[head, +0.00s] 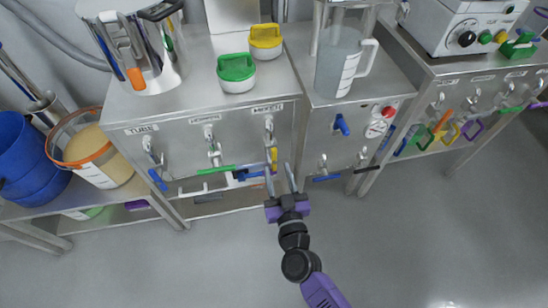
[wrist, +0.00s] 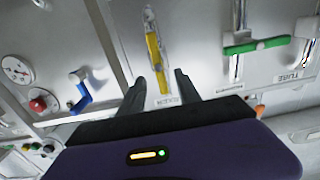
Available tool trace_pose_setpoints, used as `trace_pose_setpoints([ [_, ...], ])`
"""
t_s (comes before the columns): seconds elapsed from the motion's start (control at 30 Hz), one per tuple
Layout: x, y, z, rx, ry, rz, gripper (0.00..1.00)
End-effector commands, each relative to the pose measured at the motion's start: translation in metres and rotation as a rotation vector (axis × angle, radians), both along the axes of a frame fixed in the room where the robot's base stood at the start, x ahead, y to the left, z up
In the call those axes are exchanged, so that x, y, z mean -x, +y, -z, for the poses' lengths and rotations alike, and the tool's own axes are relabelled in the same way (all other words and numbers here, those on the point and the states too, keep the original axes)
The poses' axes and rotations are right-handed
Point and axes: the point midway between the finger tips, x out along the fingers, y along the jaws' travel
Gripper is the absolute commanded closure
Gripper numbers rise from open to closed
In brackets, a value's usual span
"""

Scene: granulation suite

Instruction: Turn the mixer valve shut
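The valve with the yellow handle (head: 274,156) sits at the right of the steel front panel, below a label (head: 267,108) that seems to read MIXER. The handle hangs down, roughly in line with its pipe. In the wrist view the yellow handle (wrist: 154,60) also lies along its pipe, ahead of my fingers. My gripper (head: 278,168) is open, with its fingers apart just in front of and below the handle. In the wrist view the gripper (wrist: 161,78) has nothing clearly held between its fingertips. Whether a finger touches the handle cannot be told.
A green handle (head: 215,169) lies across its pipe on the middle valve, close left. A blue handle (head: 157,180) hangs slanted at the left valve. A blue lever (head: 341,125), a gauge (head: 376,128) and a red button (head: 388,112) are on the panel to the right. Floor in front is clear.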

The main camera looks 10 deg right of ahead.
Motion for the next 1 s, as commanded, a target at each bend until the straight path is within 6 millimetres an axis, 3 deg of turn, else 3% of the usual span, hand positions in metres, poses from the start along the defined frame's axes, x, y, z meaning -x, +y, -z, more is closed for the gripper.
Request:
trace_pose_setpoints([
  [0.3,-0.045,0.000,0.001,0.000,-0.001,0.000,0.60],
  [0.7,-0.055,0.000,0.000,0.000,0.000,0.000,0.60],
  [0.73,-0.055,0.000,0.000,0.000,0.000,0.000,0.62],
  [0.9,-0.055,0.000,0.000,0.000,0.000,0.000,0.96],
  [1.0,-0.055,0.000,0.000,0.000,0.000,-0.001,1.00],
])
